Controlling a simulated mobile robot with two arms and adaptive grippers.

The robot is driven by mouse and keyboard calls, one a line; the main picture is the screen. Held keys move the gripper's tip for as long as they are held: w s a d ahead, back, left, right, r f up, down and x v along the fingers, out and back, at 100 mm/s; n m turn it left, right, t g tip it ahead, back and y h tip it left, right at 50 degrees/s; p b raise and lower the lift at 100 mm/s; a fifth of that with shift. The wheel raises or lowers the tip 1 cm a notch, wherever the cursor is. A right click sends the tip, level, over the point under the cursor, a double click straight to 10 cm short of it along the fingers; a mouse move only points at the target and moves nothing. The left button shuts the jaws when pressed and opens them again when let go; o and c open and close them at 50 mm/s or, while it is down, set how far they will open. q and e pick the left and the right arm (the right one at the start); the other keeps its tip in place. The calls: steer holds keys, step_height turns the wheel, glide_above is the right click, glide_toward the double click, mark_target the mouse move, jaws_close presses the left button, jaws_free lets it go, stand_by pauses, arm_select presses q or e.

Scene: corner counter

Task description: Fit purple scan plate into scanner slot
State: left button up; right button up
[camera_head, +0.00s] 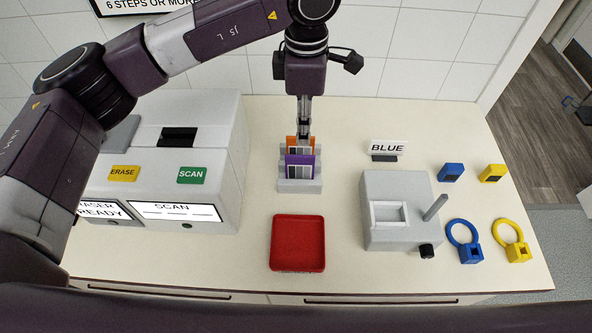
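The purple scan plate (300,166) stands upright in the front of a small grey rack (300,186) on the counter. An orange plate (292,141) stands just behind it. The scanner is the right part of the grey machine (228,150) at left, with a green SCAN label (191,175) and a dark slot (180,134) on top. My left gripper (304,134) points down over the rack, its fingertips at the top of the orange plate, behind the purple one. The fingers show as one narrow line, so their opening and any contact are unclear. My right gripper is out of view.
A red tray (298,243) lies in front of the rack. A grey device (374,233) with a lever stands to the right, near a BLUE sign (387,148). Blue and yellow blocks and ring tags (512,236) lie at far right. My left arm crosses above the machine.

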mark_target(300, 156)
arm_select(q)
steer(key=f, duration=0.1)
steer(key=f+b, duration=0.2)
steer(key=shift+w+a+f, duration=0.3)
steer(key=shift+f, duration=0.05)
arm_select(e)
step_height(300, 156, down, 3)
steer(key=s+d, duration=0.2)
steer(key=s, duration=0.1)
arm_select(q)
steer(key=shift+f+p, duration=0.4)
steer(key=shift+f, duration=0.5)
steer(key=shift+s+f, duration=0.1)
steer(key=shift+f, duration=0.25)
step_height(300, 156, down, 4)
steer(key=p, duration=0.3)
steer(key=shift+f, duration=0.55)
jaws_close()
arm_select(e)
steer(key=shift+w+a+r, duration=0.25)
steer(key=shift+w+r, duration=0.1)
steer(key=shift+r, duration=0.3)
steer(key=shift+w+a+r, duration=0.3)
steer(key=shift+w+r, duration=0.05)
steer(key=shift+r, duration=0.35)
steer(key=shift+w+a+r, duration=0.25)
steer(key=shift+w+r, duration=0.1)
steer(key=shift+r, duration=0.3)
